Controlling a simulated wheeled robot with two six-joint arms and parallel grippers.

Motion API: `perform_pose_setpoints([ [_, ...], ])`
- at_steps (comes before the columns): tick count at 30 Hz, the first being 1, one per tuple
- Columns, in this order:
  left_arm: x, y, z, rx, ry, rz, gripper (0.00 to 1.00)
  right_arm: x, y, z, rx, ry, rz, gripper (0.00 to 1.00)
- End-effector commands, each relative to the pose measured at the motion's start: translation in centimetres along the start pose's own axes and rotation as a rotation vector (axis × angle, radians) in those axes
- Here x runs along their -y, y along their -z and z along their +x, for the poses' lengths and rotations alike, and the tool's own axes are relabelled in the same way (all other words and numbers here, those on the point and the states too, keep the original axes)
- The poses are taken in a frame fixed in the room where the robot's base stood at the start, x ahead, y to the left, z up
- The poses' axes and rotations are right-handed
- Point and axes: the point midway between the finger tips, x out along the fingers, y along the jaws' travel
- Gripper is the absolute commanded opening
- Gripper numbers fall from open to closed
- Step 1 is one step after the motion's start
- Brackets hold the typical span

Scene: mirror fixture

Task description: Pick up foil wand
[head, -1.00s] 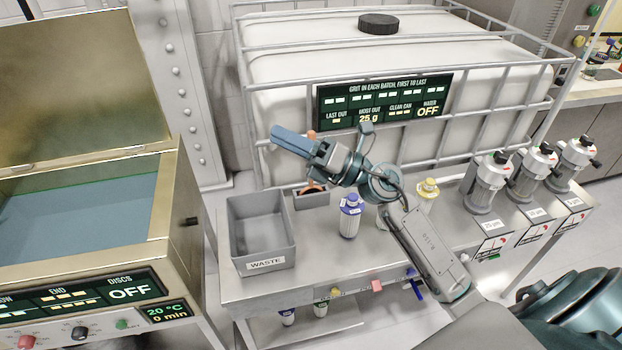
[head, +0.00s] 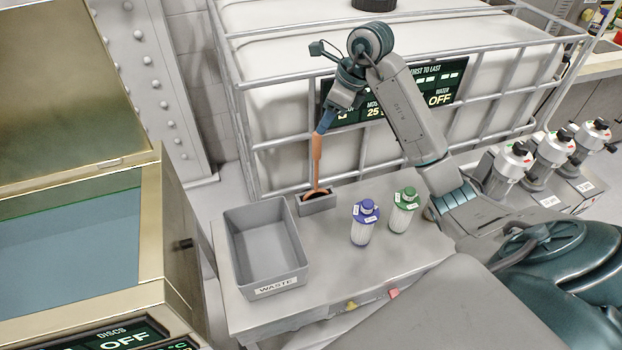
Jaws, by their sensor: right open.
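The foil wand (head: 316,160) is a copper-orange stick standing nearly upright, its dark lower end in a small grey holder (head: 318,205) at the back of the bench. My right gripper (head: 325,122) points down from above, its blue fingers at the wand's top end. The fingers are open. They overlap the wand's tip in the picture, and I cannot tell whether they touch it. My left gripper is not in view.
A grey waste bin (head: 288,277) stands left of the holder. A blue-capped bottle (head: 364,226) and a green-capped bottle (head: 403,212) stand to its right. A caged white tank (head: 290,100) is behind. Several dispensers (head: 512,165) stand at the right.

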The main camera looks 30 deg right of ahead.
Motion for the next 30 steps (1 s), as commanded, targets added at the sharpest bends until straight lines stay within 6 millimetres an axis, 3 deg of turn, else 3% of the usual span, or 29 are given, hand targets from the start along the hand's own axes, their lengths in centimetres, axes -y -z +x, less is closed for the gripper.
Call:
perform_pose_setpoints([
  [1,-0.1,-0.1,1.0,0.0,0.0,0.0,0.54,-0.1,0.2,1.5,0.001,-0.004,0.0,0.46],
  [3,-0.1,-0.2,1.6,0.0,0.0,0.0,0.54,-0.1,0.1,2.6,0.002,-0.004,0.001,0.46],
  [12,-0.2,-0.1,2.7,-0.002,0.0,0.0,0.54,-0.1,0.0,4.5,0.003,-0.003,-0.001,0.46],
  [18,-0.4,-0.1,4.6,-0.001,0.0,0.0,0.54,-0.1,0.2,7.4,0.004,-0.004,0.001,0.46],
  [21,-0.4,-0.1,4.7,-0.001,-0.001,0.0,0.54,-0.1,0.1,8.6,0.003,-0.004,0.0,0.46],
  [29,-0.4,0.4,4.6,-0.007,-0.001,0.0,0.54,-0.1,0.0,8.9,0.003,-0.002,0.0,0.46],
  [30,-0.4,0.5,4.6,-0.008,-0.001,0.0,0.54,-0.1,0.0,8.9,0.003,-0.002,0.0,0.4],
])
